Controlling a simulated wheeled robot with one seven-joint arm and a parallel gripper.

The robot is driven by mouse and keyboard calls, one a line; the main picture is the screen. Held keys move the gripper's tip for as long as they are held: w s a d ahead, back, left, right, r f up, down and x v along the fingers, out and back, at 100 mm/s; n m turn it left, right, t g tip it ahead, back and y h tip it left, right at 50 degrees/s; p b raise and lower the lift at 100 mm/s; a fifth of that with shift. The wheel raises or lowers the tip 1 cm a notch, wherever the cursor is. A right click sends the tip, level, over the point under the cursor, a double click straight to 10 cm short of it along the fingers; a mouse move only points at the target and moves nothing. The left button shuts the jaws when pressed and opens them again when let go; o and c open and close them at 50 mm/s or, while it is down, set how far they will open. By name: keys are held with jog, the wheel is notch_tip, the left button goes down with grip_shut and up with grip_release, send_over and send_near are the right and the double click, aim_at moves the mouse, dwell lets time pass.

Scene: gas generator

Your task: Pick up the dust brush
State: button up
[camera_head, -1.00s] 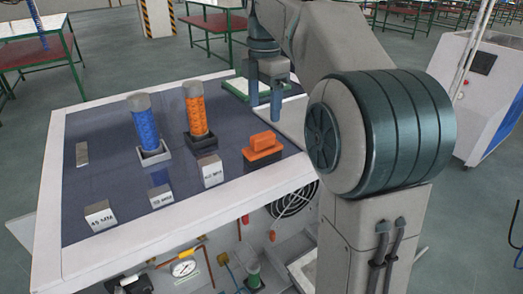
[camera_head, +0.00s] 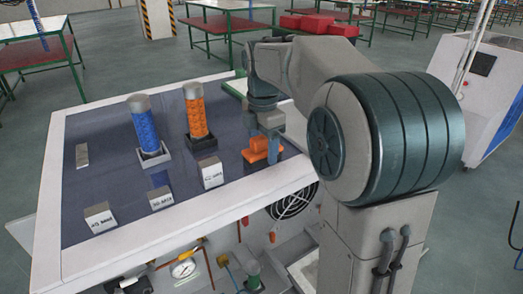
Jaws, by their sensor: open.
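The dust brush appears to be the orange block-shaped thing with a dark lower part (camera_head: 255,153). It lies near the right side of the bench's dark top (camera_head: 110,165). My gripper (camera_head: 268,143) points down at the brush, with its open fingers low around or just beside it. One finger shows at the brush's right side. The other finger is mostly hidden, so I cannot tell whether the fingers touch the brush.
A white raised rim (camera_head: 170,240) edges the bench.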

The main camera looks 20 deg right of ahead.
aim_at(262, 136)
jog(key=c, duration=1.1)
jog(key=shift+r, duration=0.15)
jog(key=shift+r, duration=0.6)
notch_tip(262, 136, up, 3)
jog(key=shift+f, duration=0.2)
jog(key=s+d+r, duration=0.1)
jog(key=d+r, duration=0.1)
jog(key=d, duration=0.1)
jog(key=d+r, duration=0.2)
jog(key=d, duration=0.2)
jog(key=s+d+r+b, duration=0.1)
jog(key=d+r, duration=0.2)
jog(key=d, duration=0.1)
jog(key=shift+s+d, duration=0.2)
jog(key=shift+s, duration=0.1)
jog(key=shift+o, duration=0.6)
